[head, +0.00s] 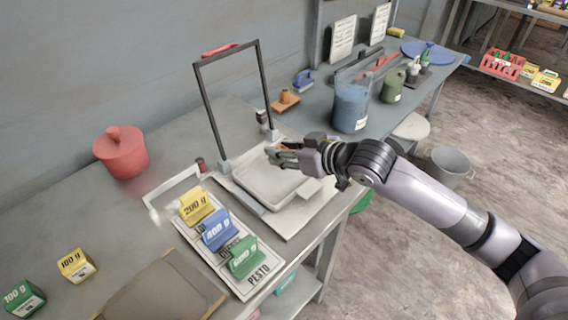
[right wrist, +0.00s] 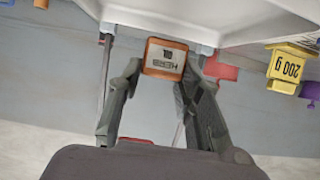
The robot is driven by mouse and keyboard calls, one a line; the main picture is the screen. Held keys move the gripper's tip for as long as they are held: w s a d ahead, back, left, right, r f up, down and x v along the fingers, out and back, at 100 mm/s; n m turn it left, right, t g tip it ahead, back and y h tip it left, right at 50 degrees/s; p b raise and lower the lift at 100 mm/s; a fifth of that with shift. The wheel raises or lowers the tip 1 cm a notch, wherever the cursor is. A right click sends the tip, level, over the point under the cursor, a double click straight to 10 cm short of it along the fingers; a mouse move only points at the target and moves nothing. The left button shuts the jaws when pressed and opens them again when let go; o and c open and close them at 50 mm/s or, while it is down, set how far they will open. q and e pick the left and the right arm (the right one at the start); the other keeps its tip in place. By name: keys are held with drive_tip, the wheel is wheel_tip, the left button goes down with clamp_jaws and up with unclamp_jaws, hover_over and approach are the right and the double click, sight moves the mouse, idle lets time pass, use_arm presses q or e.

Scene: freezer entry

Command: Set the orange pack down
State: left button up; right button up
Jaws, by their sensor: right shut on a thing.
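The orange pack (right wrist: 166,58), with a label reading HERB, shows upside down in the right wrist view between the two fingers of my right gripper (right wrist: 163,75). The fingers are shut on its sides. In the head view my right gripper (head: 275,153) is over the back part of a white square tray (head: 268,204) on a pale base. The pack is mostly hidden by the fingers there, and I cannot tell whether it touches the tray. My left gripper is out of view.
A dark upright frame (head: 204,100) with a red handle stands behind the tray. Yellow (head: 196,206), blue (head: 218,231) and green (head: 246,256) packs stand on a PESTO board in front left. A red pot (head: 121,155) and a blue container (head: 350,108) stand farther off.

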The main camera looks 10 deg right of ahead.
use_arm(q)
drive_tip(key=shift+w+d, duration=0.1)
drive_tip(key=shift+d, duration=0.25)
use_arm(e)
drive_tip(key=shift+f, duration=2.15)
drive_tip(key=shift+f, duration=0.1)
drive_tip(key=o, duration=1.2)
drive_tip(key=shift+c, duration=0.2)
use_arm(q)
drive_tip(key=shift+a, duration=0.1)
use_arm(e)
drive_tip(key=shift+s+d, duration=0.1)
drive_tip(key=b+v, duration=0.1)
drive_tip(key=v, duration=0.9)
drive_tip(key=shift+s+d, duration=0.15)
drive_tip(key=shift+s, duration=0.15)
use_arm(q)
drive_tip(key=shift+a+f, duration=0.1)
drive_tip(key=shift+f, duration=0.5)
use_arm(e)
drive_tip(key=shift+s+d+r, duration=0.25)
drive_tip(key=shift+s+r, duration=0.2)
drive_tip(key=shift+r, duration=0.1)
